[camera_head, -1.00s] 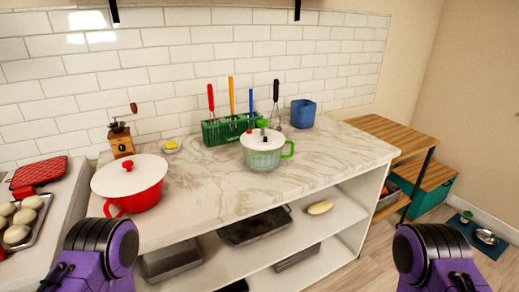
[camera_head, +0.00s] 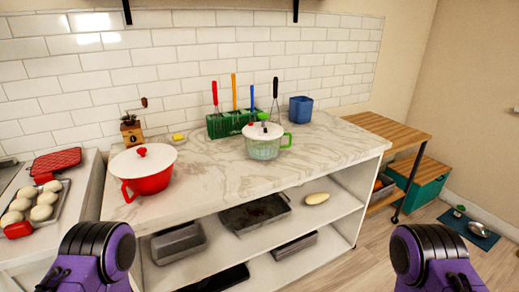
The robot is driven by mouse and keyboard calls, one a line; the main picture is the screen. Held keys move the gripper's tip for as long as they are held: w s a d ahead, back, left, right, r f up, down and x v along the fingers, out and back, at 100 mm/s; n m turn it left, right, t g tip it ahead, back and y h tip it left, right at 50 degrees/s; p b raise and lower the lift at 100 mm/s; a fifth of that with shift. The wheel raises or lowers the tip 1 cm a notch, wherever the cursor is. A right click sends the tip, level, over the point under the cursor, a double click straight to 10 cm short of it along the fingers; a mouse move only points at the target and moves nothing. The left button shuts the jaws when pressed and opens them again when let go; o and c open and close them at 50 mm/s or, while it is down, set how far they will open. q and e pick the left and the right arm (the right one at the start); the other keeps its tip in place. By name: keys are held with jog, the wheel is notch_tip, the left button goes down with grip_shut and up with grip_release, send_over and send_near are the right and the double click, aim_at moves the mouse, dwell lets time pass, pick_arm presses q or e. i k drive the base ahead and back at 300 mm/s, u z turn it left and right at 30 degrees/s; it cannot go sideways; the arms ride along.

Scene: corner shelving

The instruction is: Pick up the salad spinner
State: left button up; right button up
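The salad spinner (camera_head: 264,147) is a see-through greenish bowl with a white lid and a green handle on its right side. It stands upright on the marble counter (camera_head: 215,179), right of the middle in the head view, in front of a green utensil holder. Only purple and black links of my two arms show at the bottom left and bottom right. Neither gripper is in the picture. Nothing touches the spinner from my side.
A red pot (camera_head: 149,182) with a white lid stands left on the counter. Behind are a coffee grinder (camera_head: 131,134), the utensil holder (camera_head: 222,127) and a blue container (camera_head: 301,111). Pans lie on shelves below. The counter between pot and spinner is clear.

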aim_at(267, 140)
jog(key=k, duration=0.2)
jog(key=z, duration=1.85)
jog(key=i, duration=1.35)
jog(key=u, duration=2.2)
